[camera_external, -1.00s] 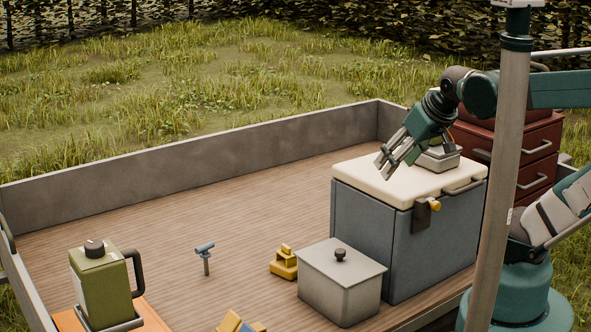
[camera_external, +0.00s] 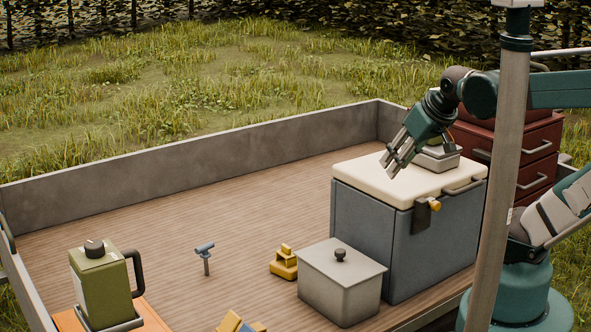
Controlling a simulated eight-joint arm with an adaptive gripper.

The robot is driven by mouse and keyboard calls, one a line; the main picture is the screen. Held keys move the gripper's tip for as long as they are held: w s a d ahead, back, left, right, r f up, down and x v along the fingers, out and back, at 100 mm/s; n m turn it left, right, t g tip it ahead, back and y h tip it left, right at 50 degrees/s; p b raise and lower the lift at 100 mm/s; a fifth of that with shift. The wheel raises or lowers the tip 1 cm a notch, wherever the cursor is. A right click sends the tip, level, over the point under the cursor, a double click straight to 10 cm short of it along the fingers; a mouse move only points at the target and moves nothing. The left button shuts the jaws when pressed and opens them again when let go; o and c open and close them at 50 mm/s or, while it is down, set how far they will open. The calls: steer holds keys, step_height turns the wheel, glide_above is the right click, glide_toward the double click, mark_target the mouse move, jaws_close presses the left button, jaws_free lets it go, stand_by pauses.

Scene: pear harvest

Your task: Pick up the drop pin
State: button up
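The drop pin appears to be the small blue T-shaped piece (camera_external: 205,256). It stands upright on the wooden bed floor, left of the middle, with its crossbar on top. My gripper (camera_external: 387,170) is far to its right and higher, above the cream lid of the blue-grey chest. Its fingers point down and left, look apart and hold nothing that I can see.
The blue-grey chest (camera_external: 362,232) has a small metal box (camera_external: 437,160) on its lid. Floor around the pin is clear.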

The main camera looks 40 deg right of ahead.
steer(key=shift+w, duration=0.1)
stand_by(0.3)
steer(key=w+a+r+n+g, duration=0.1)
steer(key=w+a+r+n, duration=0.1)
steer(key=w, duration=0.6)
steer(key=w+a+r+n+g, duration=0.1)
steer(key=w+a+r+n, duration=0.15)
steer(key=w, duration=0.45)
steer(key=n+g+p, duration=0.1)
steer(key=n+g, duration=0.4)
steer(key=n, duration=0.9)
glide_above(205, 245)
step_height(205, 245, down, 38)
steer(key=shift+w, duration=0.1)
steer(key=shift+a+f, duration=0.2)
steer(key=shift+f, duration=0.3)
steer(key=shift+f, duration=0.1)
